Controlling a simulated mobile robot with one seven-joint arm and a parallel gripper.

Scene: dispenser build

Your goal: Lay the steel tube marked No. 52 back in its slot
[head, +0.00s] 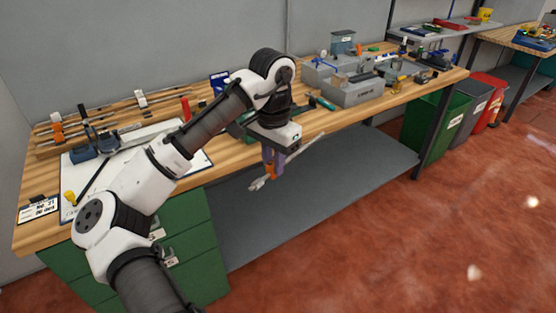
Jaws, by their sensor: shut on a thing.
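My gripper (271,168) is in front of the workbench's front edge, above the grey lower shelf. It is shut on a long, thin, grey metal piece (306,145), likely the steel tube. The piece slants from upper right to lower left, and its lower left end looks wider. No number can be read on it. The gripper hides its middle. At the back left of the bench, a wooden rack (78,142) carries several thin rods with orange and white tags. I cannot tell which slot is No. 52. The rack is well left of my gripper.
A blue-grey vise (92,141) and a white sheet (190,160) lie on the bench (35,232) at left, partly behind my arm. A grey box (352,92) stands at right. Green (428,125), dark and red bins stand beyond. The floor in front is clear.

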